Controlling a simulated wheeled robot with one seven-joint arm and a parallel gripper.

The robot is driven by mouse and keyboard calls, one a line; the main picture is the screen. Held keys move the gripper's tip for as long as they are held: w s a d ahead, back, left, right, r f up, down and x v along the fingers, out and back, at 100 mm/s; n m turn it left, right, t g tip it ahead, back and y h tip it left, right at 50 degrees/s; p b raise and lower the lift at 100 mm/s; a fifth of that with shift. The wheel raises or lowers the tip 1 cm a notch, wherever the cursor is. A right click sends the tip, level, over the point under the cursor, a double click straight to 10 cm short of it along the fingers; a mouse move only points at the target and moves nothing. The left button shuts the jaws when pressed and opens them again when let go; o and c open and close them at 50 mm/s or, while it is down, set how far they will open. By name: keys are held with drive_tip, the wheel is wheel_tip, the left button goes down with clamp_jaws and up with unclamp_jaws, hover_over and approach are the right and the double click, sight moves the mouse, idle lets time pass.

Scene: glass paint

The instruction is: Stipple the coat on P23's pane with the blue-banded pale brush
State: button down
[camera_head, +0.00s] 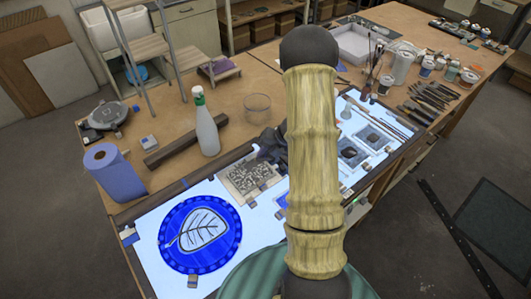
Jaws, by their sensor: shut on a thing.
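My gripper (271,145) shows as a dark shape left of my arm, low over the middle of the lit panel (150,212). My arm hides part of it. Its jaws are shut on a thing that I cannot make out. Small square panes with dark centres (349,153) (372,137) lie on the panel right of my arm. Another pane (282,205) lies left of my arm, partly covered by it. I cannot read any label, so I cannot tell which is P23. I cannot identify the blue-banded pale brush.
Several tools (432,97) and jars (403,65) are at right.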

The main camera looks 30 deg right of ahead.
drive_tip(key=shift+f+b, duration=0.5)
drive_tip(key=shift+f, duration=0.25)
drive_tip(key=shift+f, duration=0.3)
idle(1.0)
drive_tip(key=shift+r+p, duration=0.85)
drive_tip(key=shift+r, duration=0.3)
drive_tip(key=shift+r+p, duration=1.75)
drive_tip(key=shift+r, duration=0.25)
